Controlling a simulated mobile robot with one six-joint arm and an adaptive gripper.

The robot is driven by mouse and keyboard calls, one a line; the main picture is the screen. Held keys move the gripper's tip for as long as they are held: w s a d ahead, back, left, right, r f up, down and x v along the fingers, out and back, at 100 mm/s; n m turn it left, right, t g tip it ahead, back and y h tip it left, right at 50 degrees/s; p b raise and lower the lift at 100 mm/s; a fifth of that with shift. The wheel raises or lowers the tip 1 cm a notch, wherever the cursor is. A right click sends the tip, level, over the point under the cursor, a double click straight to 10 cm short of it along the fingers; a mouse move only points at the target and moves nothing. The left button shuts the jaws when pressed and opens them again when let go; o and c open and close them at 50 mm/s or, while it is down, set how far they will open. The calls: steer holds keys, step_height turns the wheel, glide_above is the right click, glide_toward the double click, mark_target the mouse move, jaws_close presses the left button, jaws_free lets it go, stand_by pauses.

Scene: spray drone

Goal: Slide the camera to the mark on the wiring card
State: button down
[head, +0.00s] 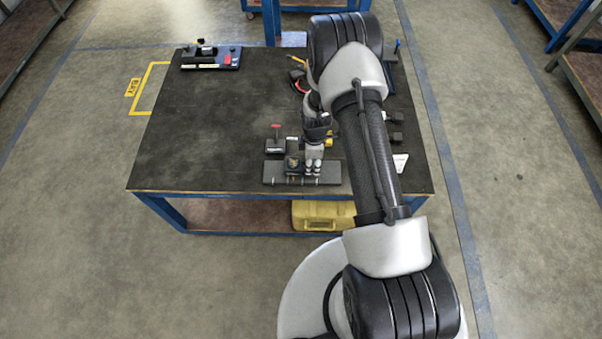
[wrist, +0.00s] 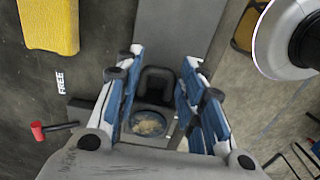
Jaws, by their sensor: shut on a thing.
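The camera is a dark block (wrist: 157,80) with a round lens showing a brownish reflection, seen between my fingers in the wrist view. My gripper (head: 313,166) is shut on it, one blue-and-white finger on each side. The camera sits over a flat dark grey rail plate (head: 330,178) near the table's front edge; the plate also shows in the wrist view (wrist: 175,28).
The dark table top (head: 205,125) is clear at the left. A black base with a red part (head: 228,58) stands at the back left. Tools and small black parts lie along the right side, partly hidden by my arm. A yellow case (head: 320,214) rests on the lower shelf.

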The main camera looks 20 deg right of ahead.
steer(key=d, duration=0.2)
steer(key=s+d, duration=0.1)
steer(key=d, duration=0.2)
steer(key=s+d, duration=0.1)
steer(key=d, duration=0.2)
steer(key=shift+s, duration=0.25)
steer(key=c, duration=1.5)
jaws_free()
steer(key=shift+o, duration=1.4)
steer(key=shift+s+d, duration=0.1)
steer(key=shift+d, duration=0.1)
steer(key=shift+o, duration=0.8)
steer(key=shift+a, duration=0.1)
steer(key=shift+r, duration=0.3)
step_height(320, 180, up, 11)
steer(key=shift+r, duration=0.2)
